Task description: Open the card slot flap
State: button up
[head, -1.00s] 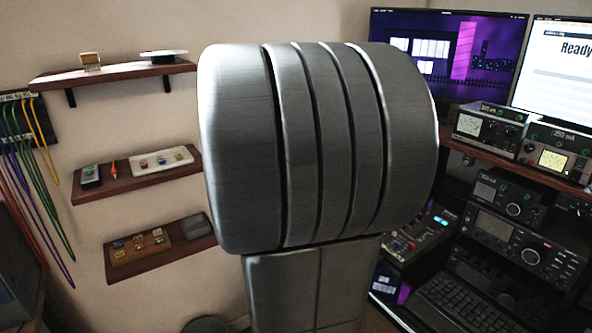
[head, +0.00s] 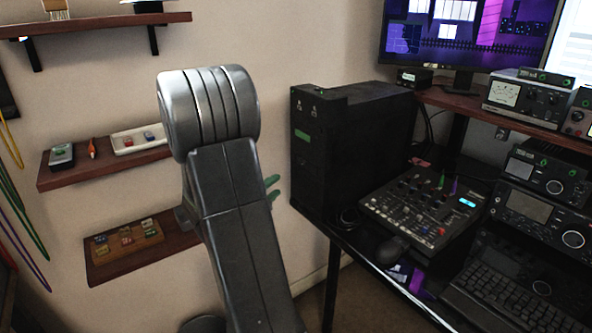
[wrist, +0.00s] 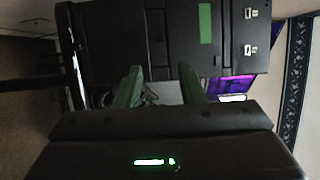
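A black computer tower (head: 352,150) stands at the left end of the desk. Its front carries a green rectangle (head: 302,136) and two small pale marks near the top. I cannot tell for sure which part is the card slot flap. In the wrist view the tower (wrist: 135,40) appears turned sideways, with the green rectangle (wrist: 206,23) ahead of my gripper. My gripper (wrist: 160,76) is open and empty, its two green fingers apart and pointing toward the tower. In the head view the green fingers of my gripper (head: 272,188) show just left of the tower, partly hidden behind my arm.
A mixer panel (head: 425,205) lies on the desk right of the tower, with a keyboard (head: 510,300) and radio units farther right. A monitor (head: 465,35) stands on the raised shelf behind. Wooden shelves (head: 105,165) with small items hang on the left wall.

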aim_at(301, 165)
jog(key=p+x, duration=0.1)
jog(key=x, duration=1.2)
grip_shut()
